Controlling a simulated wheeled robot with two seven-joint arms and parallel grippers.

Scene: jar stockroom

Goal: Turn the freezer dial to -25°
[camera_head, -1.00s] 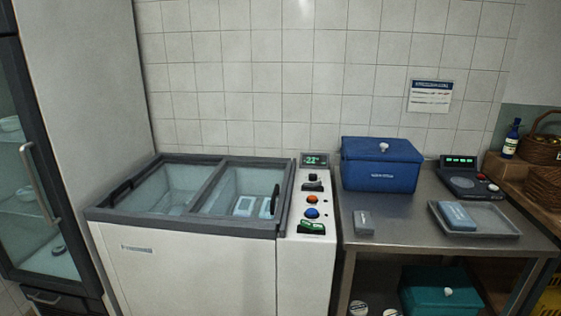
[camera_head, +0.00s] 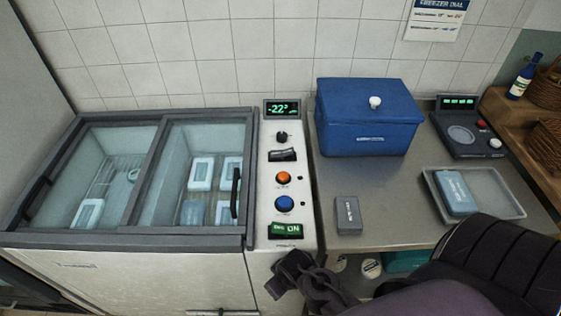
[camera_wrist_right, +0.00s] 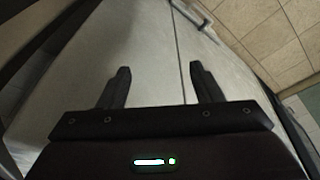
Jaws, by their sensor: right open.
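The chest freezer (camera_head: 100,239) has a white control panel (camera_head: 266,182) along its right side. A small display (camera_head: 282,109) at the panel's back reads about -22° in green. Just below it is a small black round knob (camera_head: 281,136), which looks like the dial. My right gripper (camera_head: 285,268) is in front of the panel's near end, well short of the knob and touching none of the controls. In the right wrist view its two fingers (camera_wrist_right: 160,70) are spread and empty, facing the freezer's pale front. My left gripper is not in view.
Below the knob are a black switch (camera_head: 282,155), an orange button (camera_head: 283,178), a blue button (camera_head: 284,203) and a green ON switch (camera_head: 286,231). To the right, a steel table (camera_head: 385,190) holds a blue box (camera_head: 366,125), a grey block (camera_head: 348,215) and a tray (camera_head: 502,204).

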